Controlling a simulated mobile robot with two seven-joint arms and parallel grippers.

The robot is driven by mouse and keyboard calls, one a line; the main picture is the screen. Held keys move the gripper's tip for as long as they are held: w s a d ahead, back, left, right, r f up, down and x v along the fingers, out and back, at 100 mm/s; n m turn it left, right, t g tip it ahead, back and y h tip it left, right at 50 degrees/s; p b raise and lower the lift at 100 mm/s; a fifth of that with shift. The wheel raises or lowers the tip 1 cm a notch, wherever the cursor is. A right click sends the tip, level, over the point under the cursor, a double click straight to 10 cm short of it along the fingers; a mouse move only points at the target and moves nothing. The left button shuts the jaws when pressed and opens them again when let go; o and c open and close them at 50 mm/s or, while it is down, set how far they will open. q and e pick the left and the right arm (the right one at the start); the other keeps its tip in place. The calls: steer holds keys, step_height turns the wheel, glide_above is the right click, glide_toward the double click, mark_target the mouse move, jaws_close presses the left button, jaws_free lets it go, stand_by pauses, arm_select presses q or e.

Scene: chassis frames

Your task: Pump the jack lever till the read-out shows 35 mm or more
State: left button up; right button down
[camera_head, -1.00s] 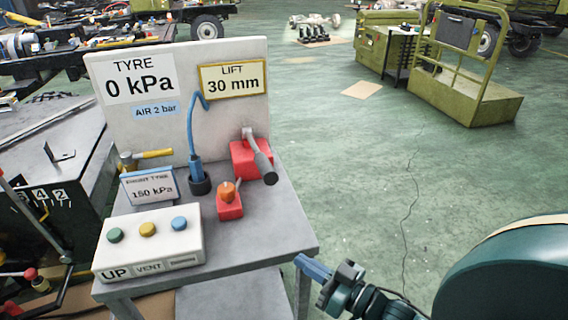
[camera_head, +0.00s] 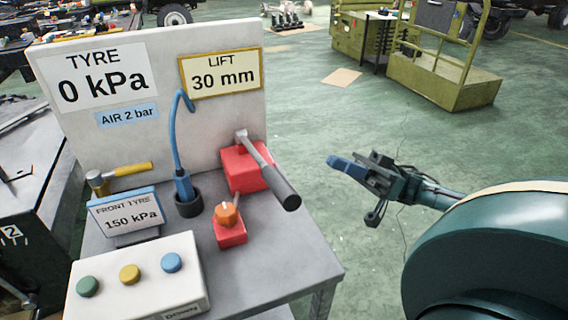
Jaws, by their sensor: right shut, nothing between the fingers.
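The red jack (camera_head: 240,170) stands at the back right of the grey bench. Its lever (camera_head: 270,168) has a grey shaft and a dark grip that points toward the front right and hangs near the bench's right edge. The framed lift read-out (camera_head: 221,74) on the white panel shows 30 mm. My right gripper (camera_head: 337,163) is shut and empty, with blue fingertips. It is in the air to the right of the lever grip, apart from it, and points left. My left gripper is not in view.
A white button box (camera_head: 140,285) is in front. Open floor lies to the right.

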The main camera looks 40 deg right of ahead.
steer(key=p+x, duration=0.1)
steer(key=x, duration=0.9)
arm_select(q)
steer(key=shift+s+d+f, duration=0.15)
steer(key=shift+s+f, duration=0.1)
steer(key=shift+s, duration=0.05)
arm_select(e)
steer(key=f, duration=0.2)
steer(key=s+a+f, duration=0.1)
steer(key=f, duration=0.1)
arm_select(q)
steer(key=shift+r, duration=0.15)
steer(key=shift+b, duration=0.35)
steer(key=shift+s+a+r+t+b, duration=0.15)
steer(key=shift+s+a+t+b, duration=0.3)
steer(key=shift+b, duration=0.75)
arm_select(e)
steer(key=f, duration=0.1)
steer(key=f+n+g, duration=0.1)
steer(key=f+n, duration=0.1)
steer(key=shift+s+g+y, duration=0.3)
